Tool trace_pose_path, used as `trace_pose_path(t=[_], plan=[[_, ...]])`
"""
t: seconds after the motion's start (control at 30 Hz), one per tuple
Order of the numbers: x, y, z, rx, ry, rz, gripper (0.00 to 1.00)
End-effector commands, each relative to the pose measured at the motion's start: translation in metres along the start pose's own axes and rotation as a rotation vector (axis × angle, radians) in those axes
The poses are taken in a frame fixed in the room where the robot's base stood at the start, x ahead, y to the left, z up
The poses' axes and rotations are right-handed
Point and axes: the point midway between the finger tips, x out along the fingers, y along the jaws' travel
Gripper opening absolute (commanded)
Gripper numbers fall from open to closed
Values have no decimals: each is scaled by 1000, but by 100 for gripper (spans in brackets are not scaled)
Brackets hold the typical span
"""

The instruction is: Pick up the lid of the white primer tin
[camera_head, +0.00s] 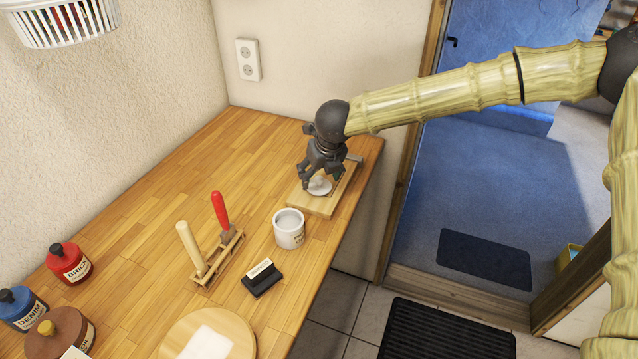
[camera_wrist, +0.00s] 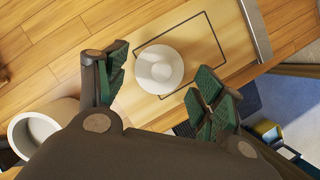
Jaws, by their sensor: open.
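The white round lid (camera_head: 319,186) lies on a light wooden board near the right edge of the counter. In the wrist view the lid (camera_wrist: 159,69) shows whole, with a small raised knob in its middle. The white primer tin (camera_head: 289,229) stands open on the counter beside the board; its rim also shows in the wrist view (camera_wrist: 40,125). My gripper (camera_head: 321,183) is above the lid, pointing down. In the wrist view its green-padded fingers (camera_wrist: 160,88) are spread apart on either side of the lid, with nothing between them held.
The wooden board (camera_head: 318,205) has a dark outline and a metal strip. A rack (camera_head: 218,260) holds a red-handled tool and a wooden-handled one. A black block (camera_head: 262,279), a round board (camera_head: 236,329) and several bottles stand nearer. The counter's far left is clear.

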Motion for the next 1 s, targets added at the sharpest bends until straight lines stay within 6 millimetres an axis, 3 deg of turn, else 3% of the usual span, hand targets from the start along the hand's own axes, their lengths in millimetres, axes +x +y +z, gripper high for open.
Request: trace_pose_path(t=[0.3, 0.63, 0.8, 1.0], plan=[[30, -4, -1, 1, 1, 0, 68], [34, -4, -2, 1, 0, -1, 68], [34, -4, -1, 1, 0, -1, 38], [34, -4, -1, 1, 0, 0, 37]])
